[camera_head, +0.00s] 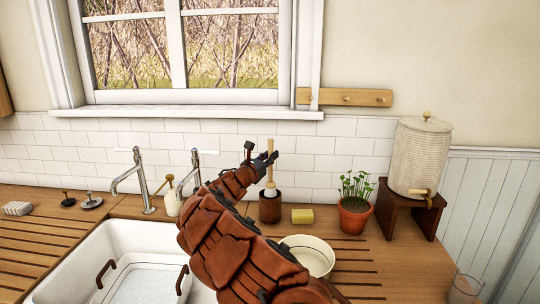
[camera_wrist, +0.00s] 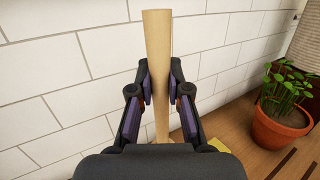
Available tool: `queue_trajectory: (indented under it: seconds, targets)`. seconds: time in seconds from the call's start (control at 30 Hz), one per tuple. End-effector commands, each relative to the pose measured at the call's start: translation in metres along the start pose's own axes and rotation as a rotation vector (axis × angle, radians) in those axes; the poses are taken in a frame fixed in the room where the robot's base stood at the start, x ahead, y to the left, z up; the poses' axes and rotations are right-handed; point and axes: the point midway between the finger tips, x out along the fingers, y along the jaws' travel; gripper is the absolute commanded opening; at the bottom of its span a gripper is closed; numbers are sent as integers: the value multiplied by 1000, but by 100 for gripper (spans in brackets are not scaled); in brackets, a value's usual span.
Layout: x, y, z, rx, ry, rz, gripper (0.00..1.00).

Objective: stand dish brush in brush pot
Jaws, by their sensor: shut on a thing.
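The dish brush (camera_head: 270,145) has a pale wooden handle and stands upright, with its light head low at the mouth of the brush pot. The brush pot (camera_head: 270,210) is a dark brown cylinder on the wooden counter. My gripper (camera_head: 265,160) is shut on the handle above the pot. In the wrist view my gripper (camera_wrist: 160,85) has a finger on each side of the handle (camera_wrist: 157,40), which leans slightly there. The lower part of the head is hidden, so I cannot tell how deep it sits in the pot.
A yellow sponge (camera_head: 302,216) lies just right of the pot, with a potted plant (camera_head: 355,217) beyond it. A cream bowl (camera_head: 312,252) stands in front. The sink (camera_head: 120,235) and taps (camera_head: 135,182) are to the left. The tiled wall (camera_head: 330,150) is close behind.

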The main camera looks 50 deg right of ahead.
Motion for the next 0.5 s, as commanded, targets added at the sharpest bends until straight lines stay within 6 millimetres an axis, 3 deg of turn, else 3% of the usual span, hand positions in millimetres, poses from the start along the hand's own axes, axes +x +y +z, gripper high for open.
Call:
queue_trajectory:
  seconds: [0.5]
  targets:
    - [-5,0,-35,-1,-1,0,0]
